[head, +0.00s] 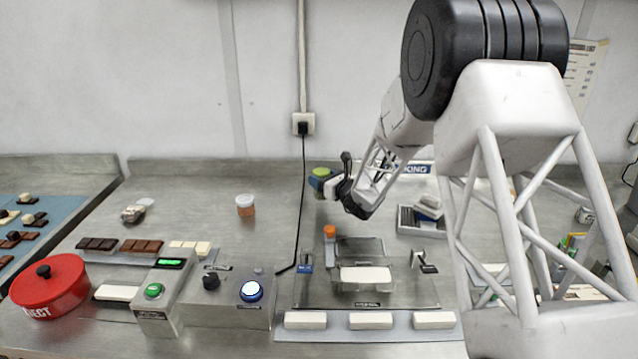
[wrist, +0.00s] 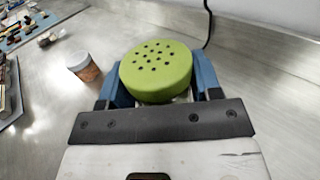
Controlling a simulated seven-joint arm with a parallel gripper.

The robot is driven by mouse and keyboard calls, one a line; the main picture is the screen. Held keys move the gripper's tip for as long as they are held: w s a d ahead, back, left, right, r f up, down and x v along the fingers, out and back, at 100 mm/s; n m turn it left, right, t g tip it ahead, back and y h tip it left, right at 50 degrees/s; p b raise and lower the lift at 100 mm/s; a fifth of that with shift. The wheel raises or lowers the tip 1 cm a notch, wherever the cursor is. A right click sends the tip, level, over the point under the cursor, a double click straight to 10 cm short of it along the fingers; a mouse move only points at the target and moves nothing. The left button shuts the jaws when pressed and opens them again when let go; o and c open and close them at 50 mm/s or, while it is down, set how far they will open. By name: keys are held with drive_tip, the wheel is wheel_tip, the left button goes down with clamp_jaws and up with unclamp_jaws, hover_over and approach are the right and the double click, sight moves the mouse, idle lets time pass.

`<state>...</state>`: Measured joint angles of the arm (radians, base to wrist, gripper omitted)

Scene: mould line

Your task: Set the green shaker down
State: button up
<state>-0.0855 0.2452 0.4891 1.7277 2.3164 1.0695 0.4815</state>
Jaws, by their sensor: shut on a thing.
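The green shaker (wrist: 157,70) has a round green lid with several small dark holes, and it fills the middle of the wrist view. My gripper (wrist: 160,92) is shut on it, with a blue finger on each side of the lid. In the head view the shaker (head: 321,173) shows at the tip of my gripper (head: 328,186), towards the back of the metal bench. It looks upright. Its lower body is mostly hidden, and I cannot tell whether its base touches the bench.
An orange-filled jar (head: 245,205) with a pale lid stands to the left of the shaker; it also shows in the wrist view (wrist: 84,67). A black cable (head: 303,200) runs down the wall and across the bench. A mould fixture (head: 365,278) lies in front. Bench between jar and cable is clear.

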drive_tip(key=shift+w+a+f, duration=0.1)
drive_tip(key=shift+w+a, duration=0.15)
drive_tip(key=shift+w, duration=0.8)
drive_tip(key=shift+w+a+f, duration=0.1)
drive_tip(key=shift+w+a, duration=0.1)
drive_tip(key=shift+w, duration=0.85)
drive_tip(key=shift+f, duration=0.1)
drive_tip(key=shift+f, duration=1.65)
drive_tip(key=shift+f, duration=0.15)
drive_tip(key=o, duration=1)
drive_tip(key=shift+s+d, duration=0.1)
drive_tip(key=v, duration=1.1)
drive_tip(key=shift+s+d, duration=0.25)
